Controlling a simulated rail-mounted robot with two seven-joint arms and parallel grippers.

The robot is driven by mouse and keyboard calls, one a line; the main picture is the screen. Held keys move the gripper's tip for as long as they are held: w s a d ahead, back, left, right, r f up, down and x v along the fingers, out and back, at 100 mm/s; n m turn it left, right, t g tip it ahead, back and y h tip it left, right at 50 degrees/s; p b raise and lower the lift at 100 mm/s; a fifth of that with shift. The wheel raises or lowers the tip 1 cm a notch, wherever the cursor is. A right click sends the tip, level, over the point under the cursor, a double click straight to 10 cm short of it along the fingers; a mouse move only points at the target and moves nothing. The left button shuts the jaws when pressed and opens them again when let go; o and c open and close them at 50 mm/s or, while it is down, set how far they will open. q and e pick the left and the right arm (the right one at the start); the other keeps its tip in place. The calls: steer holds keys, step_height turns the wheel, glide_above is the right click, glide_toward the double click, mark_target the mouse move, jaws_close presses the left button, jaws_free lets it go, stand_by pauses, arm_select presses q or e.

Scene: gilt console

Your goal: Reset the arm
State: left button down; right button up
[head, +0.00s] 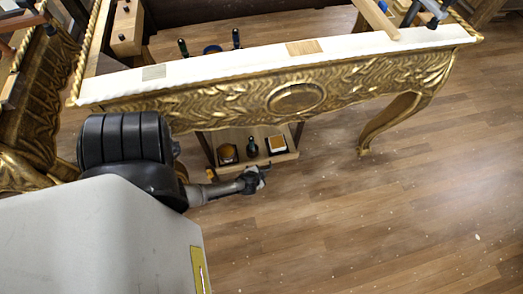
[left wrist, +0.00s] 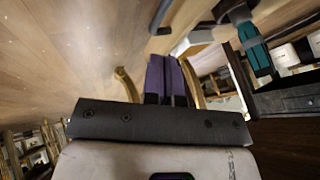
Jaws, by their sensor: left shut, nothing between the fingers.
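In the head view an arm of mine comes in from the left, with a black rounded joint and a slim grey link. My left gripper (head: 252,180) is at the end of that link, small and dark, in front of the low shelf under the gilt console (head: 295,97). In the left wrist view two purple fingers of the left gripper (left wrist: 168,62) lie side by side beyond a dark bar. They are shut with nothing between them. My right gripper is in neither view.
The console's pale top carries a wooden square (head: 304,47) and a grey square (head: 154,72). Dark-handled items stand behind it. The low shelf (head: 248,163) holds several small items. A carved gilt piece (head: 30,100) stands at left. Wooden floor (head: 380,210) is open at right.

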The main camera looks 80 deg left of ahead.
arm_select(q)
steer(key=d+r+m+h+p, duration=0.15)
steer(key=d+r+p, duration=0.45)
steer(key=r, duration=1.1)
steer(key=d+r+h+p, duration=0.2)
steer(key=d+r+p, duration=0.45)
steer(key=r, duration=1.05)
steer(key=d+r+m+h+p, duration=0.15)
steer(key=d+r+p, duration=0.45)
steer(key=r, duration=1)
steer(key=s+d+r+p, duration=0.1)
steer(key=r+p, duration=2.1)
steer(key=s+r+g+p, duration=0.1)
steer(key=s+r+p, duration=0.1)
steer(key=r+p, duration=2.1)
steer(key=shift+s+d+h, duration=0.2)
steer(key=shift+d+h, duration=0.15)
steer(key=shift+h, duration=0.05)
